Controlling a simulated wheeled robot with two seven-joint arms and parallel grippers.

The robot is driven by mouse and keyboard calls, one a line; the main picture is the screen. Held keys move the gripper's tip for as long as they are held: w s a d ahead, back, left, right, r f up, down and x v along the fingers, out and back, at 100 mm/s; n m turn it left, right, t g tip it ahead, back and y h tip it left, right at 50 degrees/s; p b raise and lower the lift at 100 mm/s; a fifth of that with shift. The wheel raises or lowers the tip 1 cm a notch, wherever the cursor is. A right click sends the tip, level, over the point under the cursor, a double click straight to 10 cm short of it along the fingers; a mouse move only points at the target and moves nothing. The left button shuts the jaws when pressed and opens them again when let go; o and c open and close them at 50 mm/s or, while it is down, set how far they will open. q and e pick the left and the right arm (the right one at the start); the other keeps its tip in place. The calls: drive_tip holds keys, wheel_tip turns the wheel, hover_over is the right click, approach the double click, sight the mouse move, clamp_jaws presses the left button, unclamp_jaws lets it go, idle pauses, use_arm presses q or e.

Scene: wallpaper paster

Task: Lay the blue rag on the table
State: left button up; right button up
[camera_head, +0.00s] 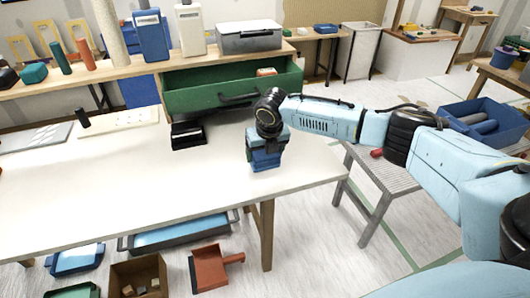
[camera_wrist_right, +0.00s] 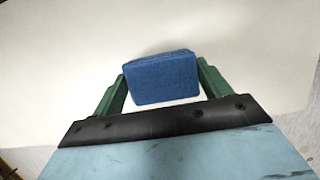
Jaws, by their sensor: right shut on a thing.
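The blue rag (camera_head: 266,162) is a small folded block at the right part of the white table (camera_head: 150,190). My right gripper (camera_head: 265,154) points down over the table and is shut on the rag. In the right wrist view the rag (camera_wrist_right: 163,79) sits between the two green fingers, with the pale tabletop behind it. The rag is at or just above the tabletop; I cannot tell whether it touches. My left gripper is not in view.
A black box-like object (camera_head: 188,134) stands left of the rag. Behind is an open green drawer (camera_head: 215,95). A pale board (camera_head: 118,120) lies farther left. The table's front middle is clear. A slatted bench (camera_head: 385,178) stands at right, beneath my arm.

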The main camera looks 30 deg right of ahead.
sight(267, 157)
drive_tip(key=shift+f, duration=0.1)
drive_tip(key=o, duration=1)
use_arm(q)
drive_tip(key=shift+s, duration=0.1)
use_arm(e)
drive_tip(key=shift+r, duration=0.35)
drive_tip(key=p+v, duration=0.2)
drive_tip(key=v, duration=0.3)
drive_tip(key=shift+r, duration=0.4)
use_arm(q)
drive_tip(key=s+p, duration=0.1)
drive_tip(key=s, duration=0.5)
use_arm(e)
drive_tip(key=shift+v, duration=2.9)
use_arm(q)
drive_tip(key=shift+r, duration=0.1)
use_arm(e)
drive_tip(key=shift+s, duration=0.1)
